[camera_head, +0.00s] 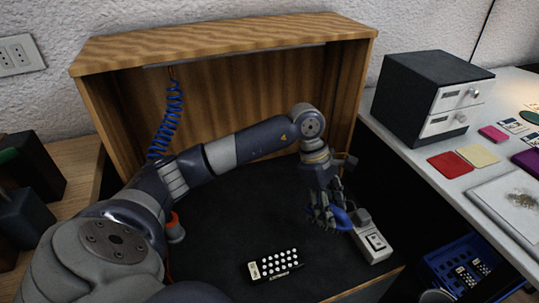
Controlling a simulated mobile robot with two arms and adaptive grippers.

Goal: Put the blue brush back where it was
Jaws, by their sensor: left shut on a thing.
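My left gripper (328,214) reaches in from the left and points down inside the wooden booth, at the right of its dark floor. It is shut on a blue thing, seemingly the blue brush (343,218), partly hidden by the fingers. The blue piece sits close beside a pale block (373,243) with a dark-edged square on its top; I cannot tell whether they touch. My right gripper is not in view.
The booth (95,98) has a wooden top and sides. A blue coiled cord (172,112) hangs inside at left. A white-dotted block (275,265) lies at the front. An orange-topped item (173,228) stands left. A drawer cabinet (425,95) stands right.

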